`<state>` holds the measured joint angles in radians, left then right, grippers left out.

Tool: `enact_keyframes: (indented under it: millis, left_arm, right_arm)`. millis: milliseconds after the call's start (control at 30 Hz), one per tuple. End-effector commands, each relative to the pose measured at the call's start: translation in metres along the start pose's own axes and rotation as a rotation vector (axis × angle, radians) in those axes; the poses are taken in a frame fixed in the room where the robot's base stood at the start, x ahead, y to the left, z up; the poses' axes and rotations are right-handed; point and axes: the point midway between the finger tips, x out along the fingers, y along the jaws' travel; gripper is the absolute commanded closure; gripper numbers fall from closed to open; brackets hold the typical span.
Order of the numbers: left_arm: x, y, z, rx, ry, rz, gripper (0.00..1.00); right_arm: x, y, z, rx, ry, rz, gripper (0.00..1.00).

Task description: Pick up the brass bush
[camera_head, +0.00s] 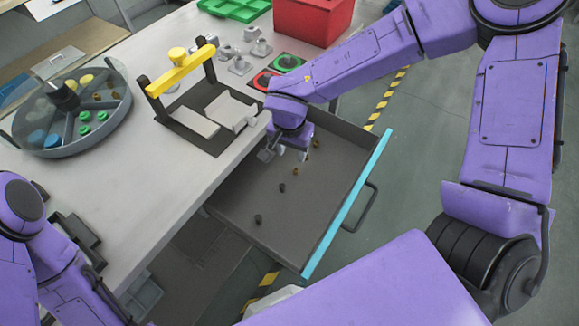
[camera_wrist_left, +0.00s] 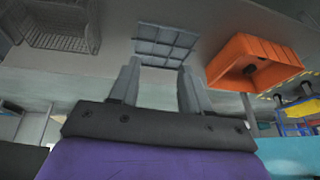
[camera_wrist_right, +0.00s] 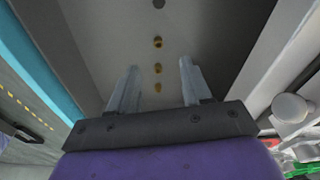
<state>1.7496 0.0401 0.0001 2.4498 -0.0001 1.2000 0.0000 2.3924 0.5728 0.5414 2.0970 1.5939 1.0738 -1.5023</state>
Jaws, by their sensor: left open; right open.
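Small brass bushes lie in the open grey drawer (camera_head: 235,205): one brass bush (camera_head: 316,143) near its far end and another brass bush (camera_head: 295,171) nearer its middle. My left gripper (camera_wrist_left: 160,78) is open and empty, away from the drawer.
Darker small pieces (camera_head: 258,219) lie nearer in the drawer. The drawer has a cyan front edge (camera_head: 345,207) and a handle (camera_head: 362,208). On the table stand a yellow-barred frame (camera_head: 181,69) and a round divided tank (camera_head: 45,150). An orange bin (camera_wrist_left: 233,57) shows in the left wrist view.

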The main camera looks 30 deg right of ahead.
Motion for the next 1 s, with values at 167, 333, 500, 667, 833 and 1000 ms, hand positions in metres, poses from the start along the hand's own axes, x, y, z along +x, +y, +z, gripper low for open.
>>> enact_keyframes:
  millis: [167,333,500,667,833,1000]
  left_arm:
    - [0.007,0.001,0.003,0.000,0.000,0.000,0.53]
    - [0.007,0.001,0.003,0.000,0.000,0.000,0.53]
    - [0.005,0.000,0.002,0.000,0.000,0.000,0.53]
    - [0.004,0.000,0.002,0.000,0.000,0.000,0.53]
    - [0.004,0.000,0.002,0.000,0.000,0.000,0.53]
    - [0.004,0.000,0.002,0.000,0.000,0.000,0.53]
  right_arm:
    - [0.025,0.001,0.000,0.002,-0.001,0.003,0.51]
    - [0.053,0.002,-0.001,0.004,-0.001,0.003,0.51]
    - [0.074,0.004,-0.003,0.002,-0.001,0.004,0.51]
    - [0.103,0.006,-0.005,0.001,-0.001,0.003,0.51]
    - [0.111,0.005,-0.005,0.000,0.000,0.000,0.51]
    - [0.111,0.005,-0.005,0.000,0.000,0.000,0.64]
